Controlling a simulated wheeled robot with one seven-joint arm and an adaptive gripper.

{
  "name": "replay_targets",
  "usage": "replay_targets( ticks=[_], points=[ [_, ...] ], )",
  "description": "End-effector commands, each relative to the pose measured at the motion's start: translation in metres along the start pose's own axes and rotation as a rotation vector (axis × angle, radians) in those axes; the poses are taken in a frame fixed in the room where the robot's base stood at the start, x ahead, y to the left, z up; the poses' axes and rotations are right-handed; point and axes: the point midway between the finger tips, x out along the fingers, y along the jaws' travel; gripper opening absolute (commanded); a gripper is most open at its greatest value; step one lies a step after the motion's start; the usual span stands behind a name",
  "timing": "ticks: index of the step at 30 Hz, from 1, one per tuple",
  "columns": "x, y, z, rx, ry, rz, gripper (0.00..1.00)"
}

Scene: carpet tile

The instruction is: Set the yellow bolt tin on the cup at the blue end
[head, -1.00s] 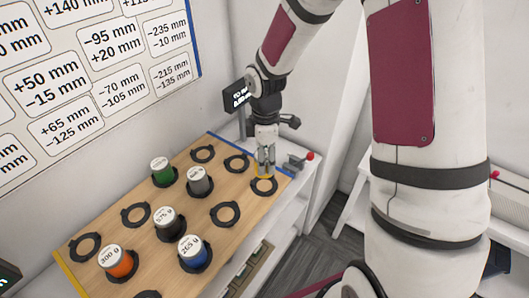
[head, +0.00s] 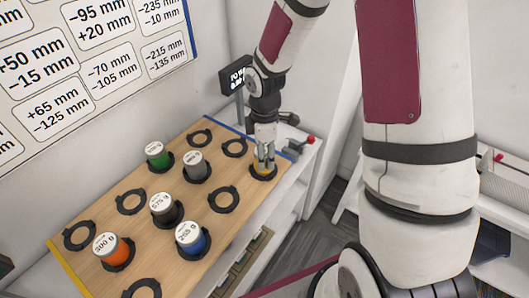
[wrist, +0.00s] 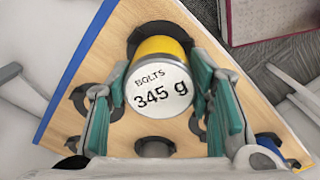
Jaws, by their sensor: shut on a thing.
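The yellow bolt tin (head: 262,167) is between the fingers of my gripper (head: 264,158), which is shut on it. In the wrist view the tin (wrist: 160,46) shows its white lid reading "BOLTS 345 g", with a teal finger on each side. A black ring cup (head: 264,176) at the blue end lies right under the tin. In the wrist view part of this cup (wrist: 187,37) shows behind the tin. The tin looks upright and at the cup; I cannot tell whether it rests fully in it.
The wooden board (head: 150,240) has a blue strip (head: 222,124) at the far end and a yellow strip at the near end. Green (head: 157,155), grey (head: 195,166), black (head: 166,209), orange (head: 112,250) and blue (head: 191,239) tins stand in cups. Several cups are empty, including one (head: 234,148) close by.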

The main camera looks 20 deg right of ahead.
Motion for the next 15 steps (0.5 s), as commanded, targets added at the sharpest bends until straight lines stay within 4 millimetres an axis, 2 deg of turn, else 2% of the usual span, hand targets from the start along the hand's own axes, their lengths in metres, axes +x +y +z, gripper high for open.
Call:
replay_targets(
  ticks=[15],
  points=[
    [0.0084,0.0003,-0.0001,-0.001,0.0,0.0,0.06]
  ],
)
